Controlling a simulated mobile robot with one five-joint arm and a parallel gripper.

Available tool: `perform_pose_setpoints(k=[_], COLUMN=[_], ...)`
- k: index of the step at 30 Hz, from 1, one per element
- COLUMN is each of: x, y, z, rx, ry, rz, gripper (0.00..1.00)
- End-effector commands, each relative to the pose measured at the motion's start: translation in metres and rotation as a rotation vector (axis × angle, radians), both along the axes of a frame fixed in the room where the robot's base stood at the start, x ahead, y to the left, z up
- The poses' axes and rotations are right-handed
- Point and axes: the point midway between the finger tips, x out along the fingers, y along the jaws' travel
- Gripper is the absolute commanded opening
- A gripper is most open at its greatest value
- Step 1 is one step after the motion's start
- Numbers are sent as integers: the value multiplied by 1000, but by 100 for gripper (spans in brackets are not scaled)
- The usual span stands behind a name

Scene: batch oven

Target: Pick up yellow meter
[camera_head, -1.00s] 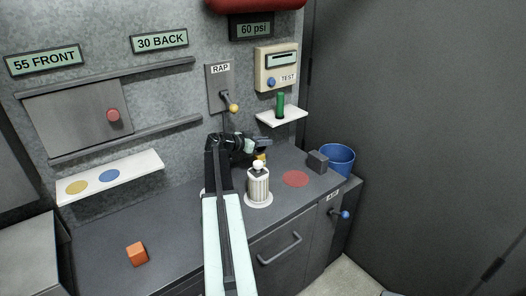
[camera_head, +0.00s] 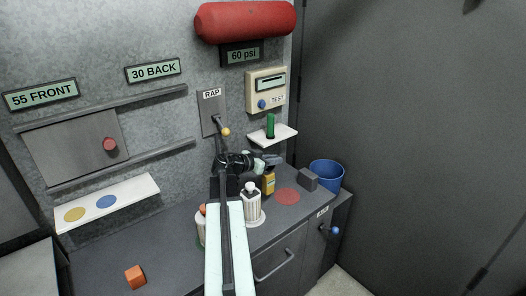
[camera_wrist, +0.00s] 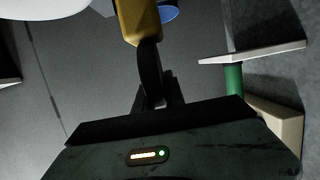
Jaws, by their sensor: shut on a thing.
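The yellow meter (camera_head: 268,184) is an upright amber body with a dark top, right of the white ribbed bottle in the head view. My gripper (camera_head: 272,161) is directly above it. In the wrist view the meter (camera_wrist: 138,20) shows at the top, with a dark curved strap or handle running from it to my gripper (camera_wrist: 157,100). The jaws are shut on that dark part. The meter's lower end is partly hidden by the bottle in the head view; whether it touches the counter I cannot tell.
The white bottle (camera_head: 251,208) stands close left of the meter. A red disc (camera_head: 287,196), grey block (camera_head: 307,180) and blue bucket (camera_head: 326,174) lie to the right. A white shelf (camera_head: 284,137) with a green cylinder (camera_head: 270,125) is above. An orange cube (camera_head: 136,277) sits front left.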

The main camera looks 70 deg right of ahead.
Motion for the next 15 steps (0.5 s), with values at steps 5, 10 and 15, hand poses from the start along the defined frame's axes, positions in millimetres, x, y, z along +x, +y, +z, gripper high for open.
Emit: perform_pose_setpoints(k=[5, 10, 15], x=[-44, -65, -73], y=[30, 43, 47], z=[0, 0, 0], rx=[-1, 0, -1], ry=[-1, -1, -1], rz=[-3, -1, 0], gripper=[0, 0, 0])
